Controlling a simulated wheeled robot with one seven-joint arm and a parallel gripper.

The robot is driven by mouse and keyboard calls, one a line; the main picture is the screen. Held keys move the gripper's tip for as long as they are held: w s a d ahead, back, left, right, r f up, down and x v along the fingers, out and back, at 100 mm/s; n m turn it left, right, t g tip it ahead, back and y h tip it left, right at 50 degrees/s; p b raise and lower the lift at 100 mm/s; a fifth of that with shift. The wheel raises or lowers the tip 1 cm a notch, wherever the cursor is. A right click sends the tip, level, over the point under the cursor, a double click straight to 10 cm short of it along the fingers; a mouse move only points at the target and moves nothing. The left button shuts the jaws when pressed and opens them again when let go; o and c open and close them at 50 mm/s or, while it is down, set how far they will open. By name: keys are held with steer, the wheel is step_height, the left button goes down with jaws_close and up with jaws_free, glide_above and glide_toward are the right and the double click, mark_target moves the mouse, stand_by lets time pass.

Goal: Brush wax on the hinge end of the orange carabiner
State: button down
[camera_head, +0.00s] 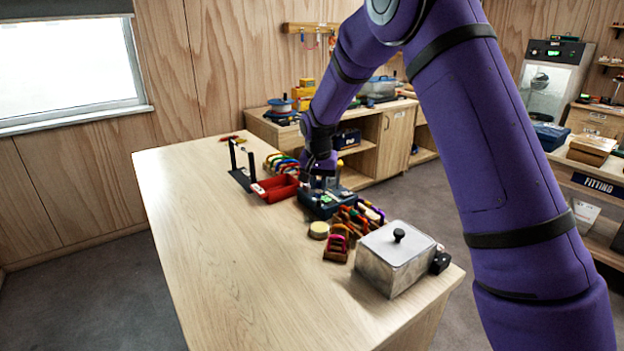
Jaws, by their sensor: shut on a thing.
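My gripper (318,178) is at the far part of the table, pointing down just above a dark blue box (322,204). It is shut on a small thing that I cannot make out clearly. Several coloured carabiners (281,161) stand in a row behind a red tray (279,190). More coloured pieces (352,219) stand in wooden racks to the right of the blue box. I cannot single out the orange carabiner or its hinge end at this size. No brush shows clearly.
A metal box with a black-knobbed lid (395,255) stands at the table's near right edge. A small round pale tin (318,230) and a rack with pink and red pieces (337,244) are close by. A black upright frame (242,165) stands left. The table's left side (215,250) is clear.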

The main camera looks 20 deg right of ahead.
mark_target(320, 205)
steer(key=shift+s+f, duration=0.3)
steer(key=shift+s, duration=0.25)
steer(key=shift+d+f, duration=0.1)
steer(key=shift+f, duration=2.7)
steer(key=shift+f, duration=0.55)
steer(key=shift+r, duration=0.1)
steer(key=shift+r, duration=3.45)
steer(key=shift+w+d, duration=0.1)
